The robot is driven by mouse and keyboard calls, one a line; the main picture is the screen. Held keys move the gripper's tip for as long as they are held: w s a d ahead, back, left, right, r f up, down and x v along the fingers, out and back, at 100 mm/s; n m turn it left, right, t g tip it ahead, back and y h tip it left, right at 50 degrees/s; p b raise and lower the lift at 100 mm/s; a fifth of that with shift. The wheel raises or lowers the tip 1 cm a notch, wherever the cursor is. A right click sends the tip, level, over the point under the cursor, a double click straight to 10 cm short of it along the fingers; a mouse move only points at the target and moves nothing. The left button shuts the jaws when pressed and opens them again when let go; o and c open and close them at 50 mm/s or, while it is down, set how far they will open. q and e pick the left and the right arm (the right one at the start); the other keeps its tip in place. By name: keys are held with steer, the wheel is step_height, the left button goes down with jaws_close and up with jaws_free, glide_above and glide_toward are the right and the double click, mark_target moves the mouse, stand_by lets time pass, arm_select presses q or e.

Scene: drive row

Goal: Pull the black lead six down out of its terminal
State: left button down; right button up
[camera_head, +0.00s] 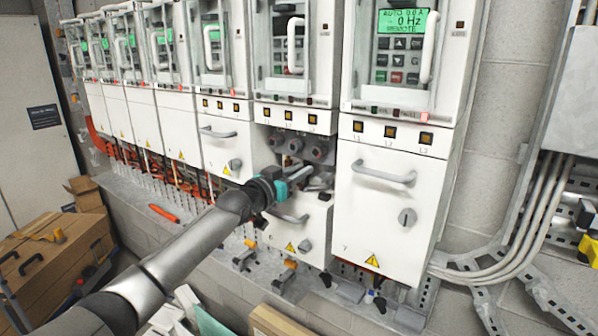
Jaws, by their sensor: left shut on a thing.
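My left gripper (300,176), with a teal band at its wrist, is in front of the open terminal bay of the second drive cabinet from the right. It is shut on what looks like a black lead (321,181) below the dark round terminals (296,146). The jaws and wrist hide much of the lead, and its number cannot be read. Whether its upper end sits in a terminal cannot be told. My right gripper is not in view.
A white cover with a handle (288,216) sits below the bay. A closed drive cabinet (375,215) stands to the right. Clamps and loose parts lie on the grey ledge (345,293). An orange tool (163,212) lies left. Wooden boxes (50,265) stand lower left.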

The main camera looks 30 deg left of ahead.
arm_select(q)
steer(key=shift+f+b, duration=0.85)
steer(key=shift+f, duration=0.35)
steer(key=c, duration=0.7)
jaws_free()
steer(key=shift+r, duration=0.1)
steer(key=shift+s, duration=0.1)
steer(key=shift+s, duration=0.65)
steer(key=s, duration=0.9)
steer(key=s+a+b, duration=0.1)
steer(key=s, duration=0.3)
steer(key=shift+s+a, duration=0.1)
steer(key=shift+s, duration=0.25)
